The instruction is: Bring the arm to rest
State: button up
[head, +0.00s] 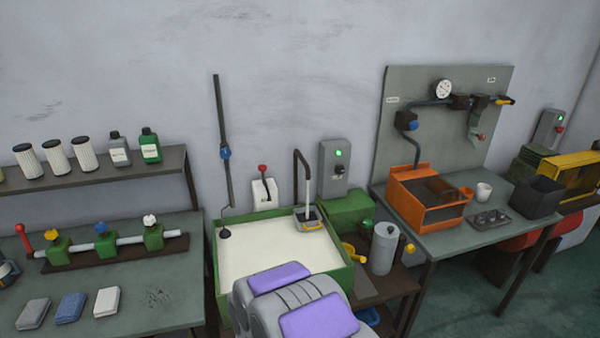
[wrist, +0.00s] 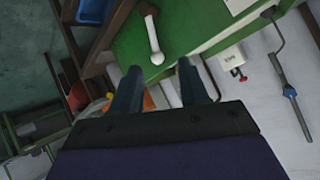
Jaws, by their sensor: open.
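My gripper (wrist: 160,76) shows in the wrist view with its two dark fingers apart and nothing held between them. Beyond the fingertips is a green surface with a white, round-ended rod (wrist: 153,40) on it. In the head view my grey arm with purple pads (head: 295,305) reaches in from the bottom, in front of the green tank. My gripper cannot be made out in the head view.
A green tank (head: 221,285) of pale liquid stands at the wall. A bench with bottles and valves (head: 105,255) is to the left. A workbench (head: 480,236) with an orange bin (head: 405,190) is to the right. Green floor (head: 460,300) shows at lower right.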

jog(key=s+d+r+n+g+y, duration=0.35)
jog(key=s+r+g, duration=0.25)
jog(key=s+r, duration=0.6)
jog(key=s+d+r+g, duration=0.2)
jog(key=s+d+r, duration=0.2)
jog(key=s, duration=0.4)
jog(key=s+d+r+n+g+h+b, duration=0.1)
jog(key=s+d+r+g, duration=0.1)
jog(key=s+d+r, duration=0.2)
jog(key=s+d+r+n+g+h, duration=0.1)
jog(key=s+d+r+g, duration=0.1)
jog(key=s+d+r, duration=0.2)
jog(key=s+d, duration=0.3)
jog(key=s, duration=0.4)
jog(key=shift+s+d, duration=0.2)
jog(key=shift+s, duration=0.2)
jog(key=shift+r+n, duration=0.1)
jog(key=shift+n, duration=0.15)
